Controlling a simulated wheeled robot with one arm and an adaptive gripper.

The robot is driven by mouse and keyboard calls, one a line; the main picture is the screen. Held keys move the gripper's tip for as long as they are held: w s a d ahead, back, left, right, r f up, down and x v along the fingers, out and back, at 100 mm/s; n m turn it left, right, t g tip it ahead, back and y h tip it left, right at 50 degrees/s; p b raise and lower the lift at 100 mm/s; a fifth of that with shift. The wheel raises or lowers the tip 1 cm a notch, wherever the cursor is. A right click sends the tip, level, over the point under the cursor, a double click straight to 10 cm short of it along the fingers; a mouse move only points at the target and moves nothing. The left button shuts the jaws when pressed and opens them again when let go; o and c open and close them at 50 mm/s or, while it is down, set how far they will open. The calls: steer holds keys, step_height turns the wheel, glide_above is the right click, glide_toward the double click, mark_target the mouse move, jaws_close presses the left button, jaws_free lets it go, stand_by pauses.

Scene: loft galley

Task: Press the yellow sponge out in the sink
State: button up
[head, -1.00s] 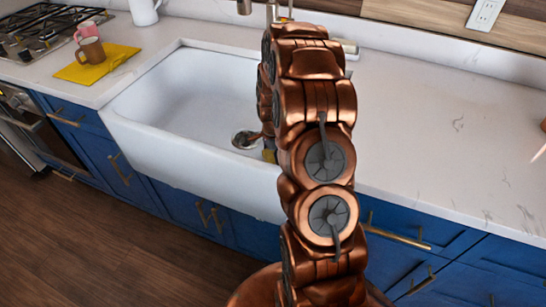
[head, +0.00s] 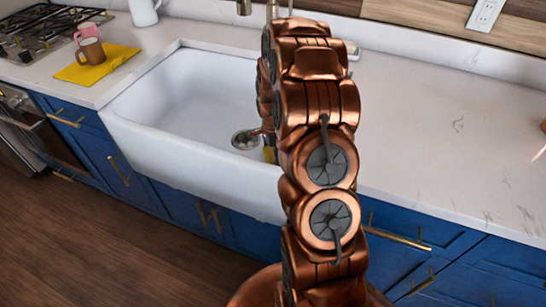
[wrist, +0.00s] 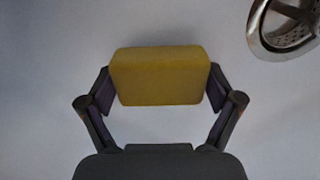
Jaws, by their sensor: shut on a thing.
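The yellow sponge (wrist: 160,76) is a rounded block between the two fingers of my gripper (wrist: 160,88) in the wrist view. My gripper is shut on it, with one finger at each short end. The white basin of the sink (head: 190,95) lies beneath it. In the head view, only a small yellow patch of the sponge (head: 269,154) shows beside my arm, inside the sink near its front wall. My arm hides most of the gripper there. Whether the sponge touches the basin floor cannot be told.
The metal drain (head: 245,139) is left of my arm; it also shows at the upper right in the wrist view (wrist: 287,27). A yellow cloth (head: 98,66) with a brown mug (head: 91,50) and a pink mug (head: 86,32) lies left of the sink. The right counter is largely clear.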

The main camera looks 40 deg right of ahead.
steer(key=shift+r, duration=4.05)
steer(key=shift+f, duration=0.1)
steer(key=shift+f+b, duration=1.3)
steer(key=shift+f, duration=3)
steer(key=shift+f+b, duration=0.3)
steer(key=shift+f, duration=0.45)
steer(key=shift+r+p, duration=0.75)
steer(key=shift+r, duration=4.4)
